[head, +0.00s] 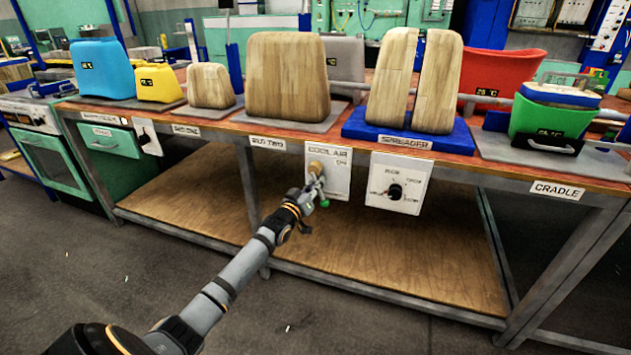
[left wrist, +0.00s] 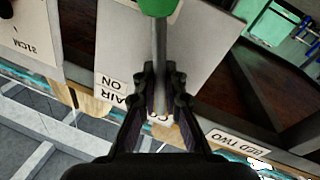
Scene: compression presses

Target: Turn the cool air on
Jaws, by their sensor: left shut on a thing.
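The white COOL AIR panel (head: 337,182) hangs on the front edge of the bench, with a brass-coloured fitting (head: 316,167) near its top left. A grey metal lever (left wrist: 159,38) with a green knob (head: 324,203) stands out from the panel. In the head view the knob is at the lower end. The panel's ON lettering shows upside down in the left wrist view (left wrist: 113,82). My left gripper (left wrist: 158,82) is shut on the lever, its two fingers on either side of the rod. My right gripper is not in view.
A SPREADER dial panel (head: 398,183) hangs just right of the COOL AIR panel. A small switch panel (head: 147,137) is further left. Wooden forms (head: 287,80) and coloured containers stand on the bench above. The wooden lower shelf (head: 400,262) is bare.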

